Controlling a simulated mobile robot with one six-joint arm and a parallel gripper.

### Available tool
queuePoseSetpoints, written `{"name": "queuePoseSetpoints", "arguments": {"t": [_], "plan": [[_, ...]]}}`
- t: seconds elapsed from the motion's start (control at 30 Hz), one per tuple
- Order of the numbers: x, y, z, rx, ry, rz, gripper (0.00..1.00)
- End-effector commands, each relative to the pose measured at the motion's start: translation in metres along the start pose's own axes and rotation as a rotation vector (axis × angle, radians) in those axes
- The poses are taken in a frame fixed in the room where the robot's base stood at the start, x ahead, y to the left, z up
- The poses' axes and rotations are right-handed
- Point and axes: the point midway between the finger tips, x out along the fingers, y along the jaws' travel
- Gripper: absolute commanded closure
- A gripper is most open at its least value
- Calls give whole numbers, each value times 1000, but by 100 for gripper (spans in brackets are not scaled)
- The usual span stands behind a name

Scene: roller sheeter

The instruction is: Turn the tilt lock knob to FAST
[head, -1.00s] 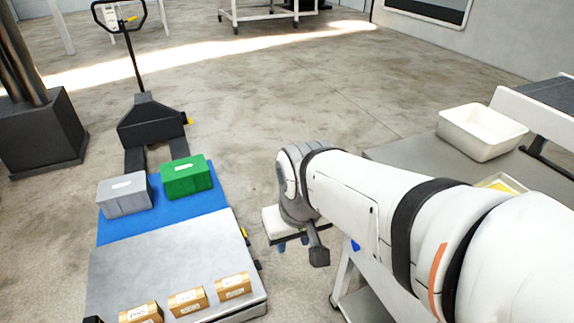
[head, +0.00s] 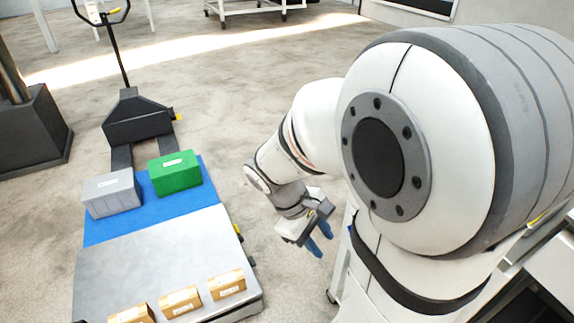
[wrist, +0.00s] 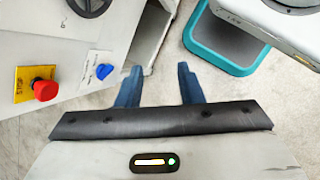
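A small blue knob (wrist: 104,71) sits on a white label plate on the pale machine panel (wrist: 75,58) in the wrist view. The label's print is too small to read, so I cannot tell the knob's setting. My gripper (wrist: 160,82) is open, with its two blue fingers apart and nothing between them. The knob lies just left of the left finger, apart from it in the picture. In the head view my gripper (head: 319,238) hangs beside the machine, which my arm largely hides.
A red stop button (wrist: 45,90) on a yellow plate is left of the knob. A dark handwheel (wrist: 92,4) is above. A teal-rimmed object (wrist: 205,57) stands at upper right.

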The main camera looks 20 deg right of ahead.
Motion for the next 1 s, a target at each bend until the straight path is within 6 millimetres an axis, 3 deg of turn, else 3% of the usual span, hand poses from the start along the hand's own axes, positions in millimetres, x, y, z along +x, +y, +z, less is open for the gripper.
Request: {"name": "queuePoseSetpoints", "arguments": {"t": [0.03, 0.27, 0.6, 0.8, 1.0], "plan": [[25, 5, -8, -90, -91, 28, 66], [92, 46, -33, -526, -484, 169, 66], [183, 89, -114, -1153, -996, 346, 66], [218, 94, -154, -1380, -1166, 421, 66], [230, 98, -165, -1449, -1217, 448, 66]]}}
